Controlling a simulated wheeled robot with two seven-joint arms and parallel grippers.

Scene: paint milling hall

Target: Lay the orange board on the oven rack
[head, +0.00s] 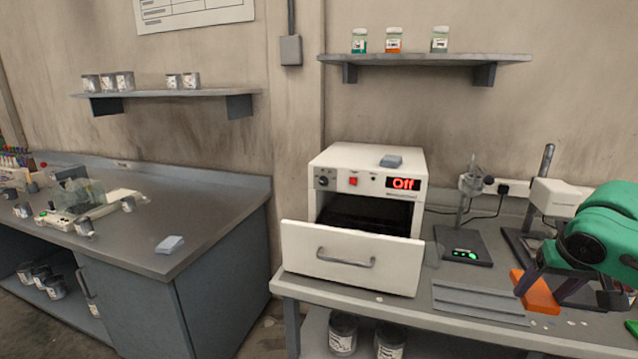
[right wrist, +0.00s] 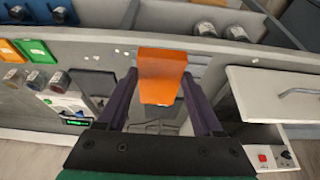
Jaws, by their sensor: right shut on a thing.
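The orange board (head: 541,296) is in my right gripper (head: 548,290), just above the bench at the right. In the right wrist view the board (right wrist: 162,76) sits between the two dark fingers of my right gripper (right wrist: 160,80). The white oven (head: 345,160) stands on the bench left of the gripper, its display reading "Off". Its front panel (head: 340,268) with a grey handle is lowered, and the dark rack (head: 365,214) shows partly inside. The panel also shows at the right of the wrist view (right wrist: 265,95). My left gripper is out of view.
A grey ridged tray (head: 478,300) lies between oven and gripper. A scale with a stand (head: 462,245) is behind it. Another orange piece (right wrist: 9,53), a green piece (right wrist: 35,50) and jars lie at the left of the wrist view. A shelf (head: 425,59) hangs above.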

